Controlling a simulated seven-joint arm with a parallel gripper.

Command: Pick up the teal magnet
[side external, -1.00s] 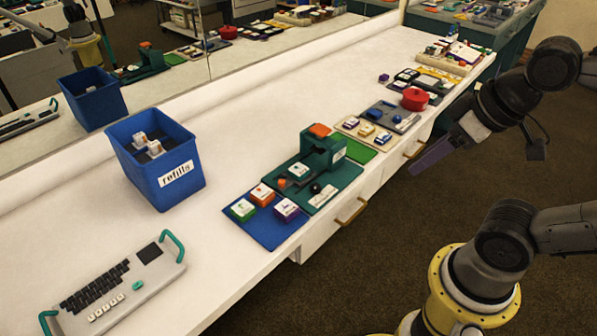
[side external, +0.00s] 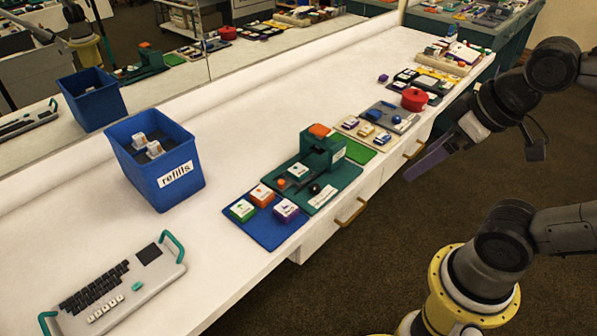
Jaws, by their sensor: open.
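A small teal piece (side external: 138,285) lies on a grey board near the front left, beside a row of white keys; it is the only small loose-looking teal thing I can make out, and I cannot tell for sure that it is the magnet. My gripper (side external: 409,176), with purple fingers, hangs off the right edge of the table, over the floor and far from the teal piece. It is open, seen from the side, and nothing shows between the fingers.
The grey board (side external: 95,300) has teal handles and black keys. A blue refills bin (side external: 180,190) holds white blocks. A blue mat (side external: 268,228) with labelled blocks and a green stand (side external: 325,150) are mid-table. A red pot (side external: 414,100) stands farther back. The white tabletop's middle is largely clear.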

